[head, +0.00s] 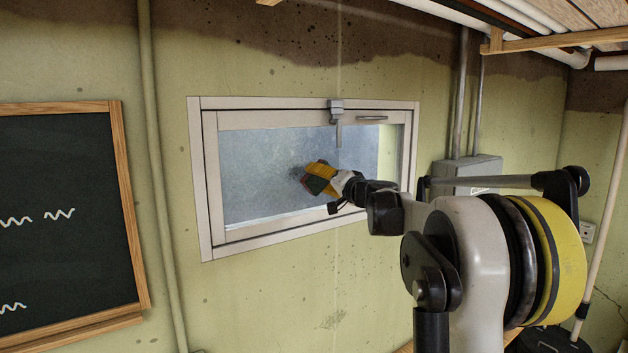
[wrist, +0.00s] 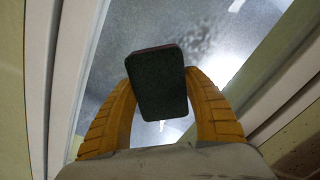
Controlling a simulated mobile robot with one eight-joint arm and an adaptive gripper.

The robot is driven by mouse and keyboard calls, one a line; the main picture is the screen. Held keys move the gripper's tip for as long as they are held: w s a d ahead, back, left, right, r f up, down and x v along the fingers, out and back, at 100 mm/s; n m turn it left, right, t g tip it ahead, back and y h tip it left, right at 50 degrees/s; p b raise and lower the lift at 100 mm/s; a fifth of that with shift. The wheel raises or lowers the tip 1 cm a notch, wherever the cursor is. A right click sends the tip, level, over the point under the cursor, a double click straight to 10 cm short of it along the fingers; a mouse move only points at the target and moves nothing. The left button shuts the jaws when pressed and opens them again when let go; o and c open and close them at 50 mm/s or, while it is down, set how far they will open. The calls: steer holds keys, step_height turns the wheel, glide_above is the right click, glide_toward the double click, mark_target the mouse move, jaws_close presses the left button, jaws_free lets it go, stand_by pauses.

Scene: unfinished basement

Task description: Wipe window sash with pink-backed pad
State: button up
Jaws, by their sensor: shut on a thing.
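The window sash (head: 265,118) is a pale frame around a hazy grey-blue pane (head: 255,165), set in the wall in the head view. My gripper (head: 318,174), with yellow fingers, is in front of the pane's middle. It is shut on a dark pad (head: 317,185). In the wrist view my gripper (wrist: 158,88) has one finger on each side of the pad (wrist: 158,85), whose dark face shows with a thin reddish edge along its top. The pane lies behind it, with a darker smudge near the pad. I cannot tell whether the pad touches the glass.
A metal latch (head: 337,112) hangs from the top middle of the window, with a handle (head: 371,118) to its right. A chalkboard (head: 65,200) is on the left wall beside a vertical pipe (head: 158,170). A grey box (head: 468,170) and conduits are on the right.

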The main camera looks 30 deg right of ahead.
mark_target(284, 182)
steer(key=shift+w+d, duration=0.1)
steer(key=shift+d, duration=1.55)
steer(key=shift+s+a+b, duration=0.15)
steer(key=shift+a+b, duration=0.2)
steer(key=shift+a, duration=3.15)
steer(key=shift+s+a+b, duration=0.1)
steer(key=shift+a+b, duration=0.2)
steer(key=shift+a, duration=3.2)
steer(key=shift+d, duration=0.1)
steer(key=shift+s, duration=0.35)
steer(key=shift+s+d, duration=0.15)
steer(key=shift+s, duration=2.55)
steer(key=s, duration=0.3)
